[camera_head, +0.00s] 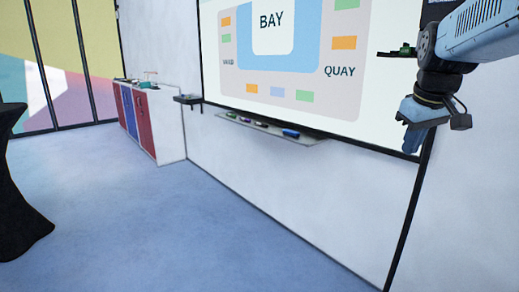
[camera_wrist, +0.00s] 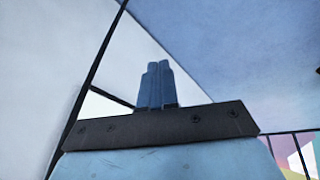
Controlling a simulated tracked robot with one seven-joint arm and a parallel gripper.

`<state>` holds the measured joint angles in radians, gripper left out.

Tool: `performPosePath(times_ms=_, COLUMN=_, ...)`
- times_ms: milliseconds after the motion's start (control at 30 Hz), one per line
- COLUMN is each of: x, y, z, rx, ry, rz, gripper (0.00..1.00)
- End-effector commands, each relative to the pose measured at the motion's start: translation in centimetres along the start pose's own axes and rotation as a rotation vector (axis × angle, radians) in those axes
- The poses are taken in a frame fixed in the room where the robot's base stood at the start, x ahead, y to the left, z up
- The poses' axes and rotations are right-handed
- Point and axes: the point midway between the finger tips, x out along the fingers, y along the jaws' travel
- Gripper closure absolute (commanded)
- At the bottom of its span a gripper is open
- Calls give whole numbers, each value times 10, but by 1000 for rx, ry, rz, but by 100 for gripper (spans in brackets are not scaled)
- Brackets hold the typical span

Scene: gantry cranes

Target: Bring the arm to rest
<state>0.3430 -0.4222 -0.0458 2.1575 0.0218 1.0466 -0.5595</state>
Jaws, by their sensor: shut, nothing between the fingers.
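My gripper (camera_head: 411,151) hangs at the end of my arm at the upper right of the head view, fingers pointing down. It is in front of the white wall, near the lower right corner of the whiteboard. In the wrist view my gripper (camera_wrist: 158,66) shows its two blue fingers pressed together, with nothing between them. My arm comes in from the upper right edge of the head view. Its base is out of view.
A board (camera_head: 385,97) marked BAY and QUAY hangs on the wall, with a pen ledge (camera_head: 300,141) below it. A small shelf (camera_head: 187,98) is left of it. A cabinet (camera_head: 172,122) stands farther back. A black-draped table (camera_head: 18,205) is at left. The blue floor (camera_head: 190,230) is clear.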

Motion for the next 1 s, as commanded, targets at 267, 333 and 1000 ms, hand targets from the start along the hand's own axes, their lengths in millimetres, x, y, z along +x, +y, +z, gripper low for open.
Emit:
performPosePath(times_ms=267, x=9, y=-102, z=46, rx=98, ry=96, rz=-40, gripper=100)
performPosePath(times_ms=333, x=13, y=-119, z=58, rx=123, ry=115, rz=-53, gripper=100)
performPosePath(times_ms=1000, x=24, y=-153, z=87, rx=188, ry=152, rz=-85, gripper=100)
